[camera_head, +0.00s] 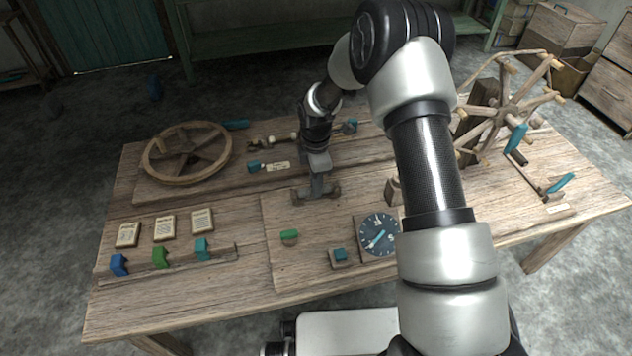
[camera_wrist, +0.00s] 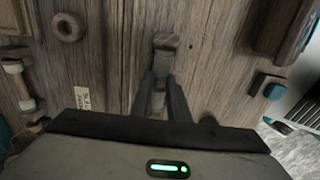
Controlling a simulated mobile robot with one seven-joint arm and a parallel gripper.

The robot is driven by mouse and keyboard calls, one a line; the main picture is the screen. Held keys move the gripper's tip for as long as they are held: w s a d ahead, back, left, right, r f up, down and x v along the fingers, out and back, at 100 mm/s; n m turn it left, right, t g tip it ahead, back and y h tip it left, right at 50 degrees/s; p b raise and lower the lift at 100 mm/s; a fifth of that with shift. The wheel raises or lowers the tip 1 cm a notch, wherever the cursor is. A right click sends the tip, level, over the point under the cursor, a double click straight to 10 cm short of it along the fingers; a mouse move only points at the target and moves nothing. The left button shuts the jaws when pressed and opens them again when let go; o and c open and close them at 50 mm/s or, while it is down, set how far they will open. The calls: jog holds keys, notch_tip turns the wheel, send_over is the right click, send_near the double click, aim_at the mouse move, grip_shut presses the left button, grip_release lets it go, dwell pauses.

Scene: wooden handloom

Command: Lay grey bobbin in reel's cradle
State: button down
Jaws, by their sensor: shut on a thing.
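My gripper (camera_head: 318,184) points down at the middle of the table, close to the top. In the wrist view the fingers (camera_wrist: 160,98) are closed around a greyish bobbin (camera_wrist: 166,42), whose blocky end sticks out past the fingertips. In the head view the bobbin's dark ends (camera_head: 300,196) show on both sides of the fingers. Whether it touches the table I cannot tell. The wooden reel (camera_head: 498,108), with spokes and pegs, stands at the right end of the table, well away from my gripper. I cannot make out its cradle clearly; my arm covers part of the space before the reel.
A spoked wheel (camera_head: 187,152) lies at the back left. Cards (camera_head: 165,227) and coloured pieces on a rail stand at the front left. A dial (camera_head: 378,236) and a teal button block (camera_head: 339,257) sit at the front middle. Teal handles (camera_head: 516,138) jut out near the reel.

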jog(key=shift+f, duration=0.1)
jog(key=c, duration=1.6)
grip_release()
notch_tip(320, 180, up, 17)
jog(key=p, duration=0.4)
jog(key=shift+r+p, duration=0.2)
jog(key=shift+p, duration=0.15)
